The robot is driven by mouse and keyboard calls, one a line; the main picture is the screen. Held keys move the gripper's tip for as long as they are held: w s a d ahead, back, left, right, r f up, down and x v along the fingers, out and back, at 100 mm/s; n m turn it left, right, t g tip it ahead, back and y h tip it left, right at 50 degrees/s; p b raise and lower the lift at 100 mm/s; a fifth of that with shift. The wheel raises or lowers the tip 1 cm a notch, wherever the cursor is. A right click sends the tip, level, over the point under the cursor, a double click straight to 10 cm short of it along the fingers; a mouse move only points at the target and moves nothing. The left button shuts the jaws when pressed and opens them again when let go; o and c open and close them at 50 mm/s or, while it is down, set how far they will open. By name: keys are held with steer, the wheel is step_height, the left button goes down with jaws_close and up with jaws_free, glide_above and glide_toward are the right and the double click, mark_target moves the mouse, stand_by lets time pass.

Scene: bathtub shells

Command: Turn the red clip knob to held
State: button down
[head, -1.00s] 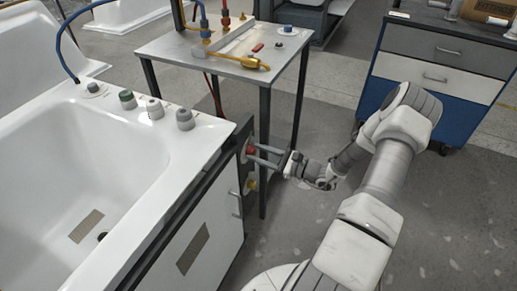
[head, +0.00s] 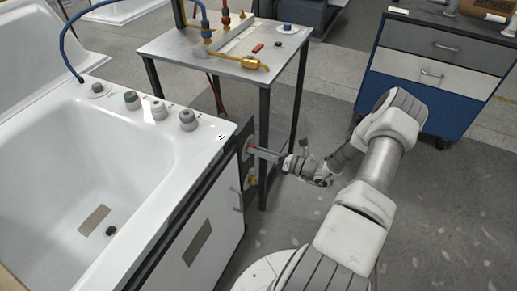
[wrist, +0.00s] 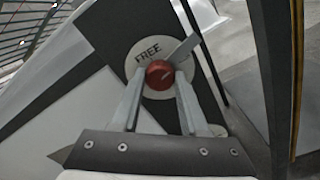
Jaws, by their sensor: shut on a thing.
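The red clip knob (wrist: 160,74) sits on a round white plate (wrist: 150,50) on the tub's end panel. The word FREE is printed on the plate at the knob's upper left; I cannot read a HELD mark. A flat grey piece (wrist: 185,47) extends from beside the knob to the upper right. My gripper (wrist: 160,82) is shut on the red knob, with one finger on each side of it. In the head view my gripper (head: 258,151) reaches the panel from the right, and its fingers mostly hide the knob.
A yellow knob (head: 252,181) is just below on the same panel. The white tub (head: 75,165) with several rim knobs is at left. A metal table (head: 225,55) stands close behind my gripper, and a blue drawer cabinet (head: 425,75) is at back right. Floor is clear at right.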

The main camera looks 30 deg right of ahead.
steer(key=shift+m+p, duration=0.3)
steer(key=shift+m, duration=1.2)
steer(key=shift+c, duration=2.1)
jaws_free()
steer(key=p+v, duration=0.1)
steer(key=v, duration=1.6)
steer(key=shift+s+d, duration=0.2)
